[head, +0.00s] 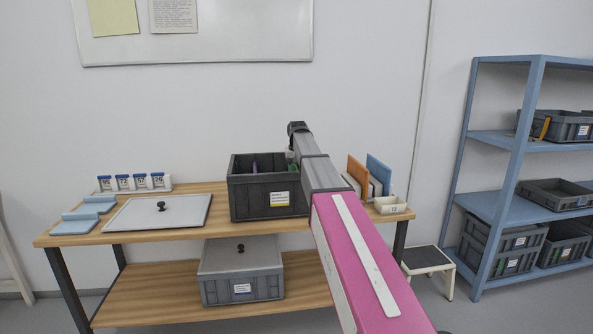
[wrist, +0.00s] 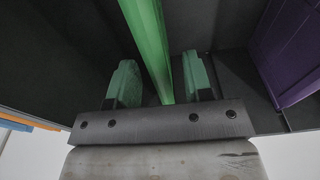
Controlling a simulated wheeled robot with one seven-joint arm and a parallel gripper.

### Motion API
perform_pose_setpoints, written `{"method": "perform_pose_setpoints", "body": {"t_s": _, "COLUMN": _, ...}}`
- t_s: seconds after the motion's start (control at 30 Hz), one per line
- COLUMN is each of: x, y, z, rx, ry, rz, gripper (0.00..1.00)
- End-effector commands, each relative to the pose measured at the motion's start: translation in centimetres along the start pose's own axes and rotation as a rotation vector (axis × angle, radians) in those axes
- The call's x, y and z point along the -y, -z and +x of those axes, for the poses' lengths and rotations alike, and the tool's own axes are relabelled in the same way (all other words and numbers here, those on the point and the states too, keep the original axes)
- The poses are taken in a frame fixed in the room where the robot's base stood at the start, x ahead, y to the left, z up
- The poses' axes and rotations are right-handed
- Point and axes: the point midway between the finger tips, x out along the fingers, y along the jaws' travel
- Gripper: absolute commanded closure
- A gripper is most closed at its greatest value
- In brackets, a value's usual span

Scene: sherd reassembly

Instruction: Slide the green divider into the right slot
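The green divider (wrist: 150,35) stands in the grey crate (head: 262,208); a small bit of green shows in the head view (head: 291,156) behind the crate's front wall. In the wrist view my gripper (wrist: 158,75) is open, with one green-padded finger on each side of the divider and a gap on both sides. A purple divider (wrist: 292,55) stands in the crate to the right in the wrist view; its top edge shows left of the green in the head view. My arm hides the crate's right side, and the slots cannot be made out.
The crate stands on a wooden table (head: 160,232). A grey lid (head: 158,213) and blue blocks (head: 75,226) lie to its left. A rack with an orange divider (head: 357,172) and a blue divider (head: 378,172) stands at right, by a small pale box (head: 391,205).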

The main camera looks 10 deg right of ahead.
Motion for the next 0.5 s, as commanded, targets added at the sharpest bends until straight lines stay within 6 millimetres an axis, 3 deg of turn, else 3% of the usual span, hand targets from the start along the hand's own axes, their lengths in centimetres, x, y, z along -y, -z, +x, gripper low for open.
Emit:
{"method": "perform_pose_setpoints", "body": {"t_s": 0.17, "x": 0.0, "y": 0.0, "z": -0.8, "rx": -0.001, "ry": 0.0, "rz": 0.0, "gripper": 0.54}}
{"method": "perform_pose_setpoints", "body": {"t_s": 0.5, "x": 0.0, "y": 0.1, "z": -6.7, "rx": -0.002, "ry": 0.0, "rz": 0.0, "gripper": 0.54}}
